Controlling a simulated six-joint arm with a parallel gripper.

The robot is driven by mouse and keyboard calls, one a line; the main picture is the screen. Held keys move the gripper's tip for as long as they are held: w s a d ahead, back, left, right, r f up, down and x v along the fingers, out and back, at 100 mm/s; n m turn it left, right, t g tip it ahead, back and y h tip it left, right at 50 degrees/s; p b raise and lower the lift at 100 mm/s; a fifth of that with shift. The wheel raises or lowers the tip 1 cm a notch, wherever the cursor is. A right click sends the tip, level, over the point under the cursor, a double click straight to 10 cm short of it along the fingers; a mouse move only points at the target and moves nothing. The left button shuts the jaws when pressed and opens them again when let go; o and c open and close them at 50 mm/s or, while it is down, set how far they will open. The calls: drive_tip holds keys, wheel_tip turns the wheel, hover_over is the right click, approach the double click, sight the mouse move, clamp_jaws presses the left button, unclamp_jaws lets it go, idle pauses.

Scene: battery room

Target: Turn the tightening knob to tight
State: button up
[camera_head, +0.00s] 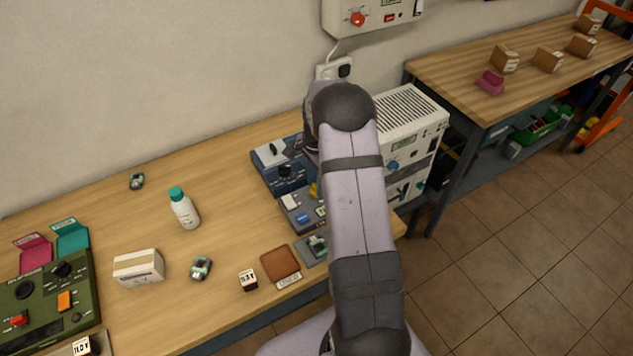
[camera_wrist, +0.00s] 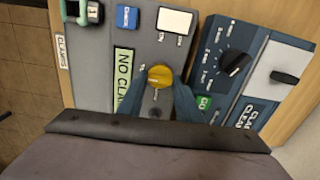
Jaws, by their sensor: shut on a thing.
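The yellow knob (camera_wrist: 160,76) sits on the grey clamp unit (camera_wrist: 90,75) in the wrist view. A light mark at its lower edge points toward my gripper (camera_wrist: 159,92). The two blue-grey fingers stand on either side of the knob and are shut on it. A green label or display starting "NO CLA" (camera_wrist: 124,68) lies left of the knob, partly hidden by a finger. In the head view the knob (camera_head: 314,190) peeks out beside my arm, which hides my gripper. I cannot read any tight mark.
The blue unit (camera_wrist: 228,68) with a black dial stands close to the right in the wrist view. A blue button (camera_wrist: 127,17) and a white switch (camera_wrist: 175,20) are on the clamp unit. A white vented cabinet (camera_head: 413,125) stands beside my arm. A bottle (camera_head: 184,210) stands farther left.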

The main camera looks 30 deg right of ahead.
drive_tip(key=o, duration=1)
drive_tip(key=shift+o, duration=0.2)
drive_tip(key=shift+r, duration=0.1)
wheel_tip(320, 180, up, 6)
drive_tip(key=shift+r+b, duration=0.15)
drive_tip(key=shift+b, duration=0.95)
drive_tip(key=shift+r, duration=0.45)
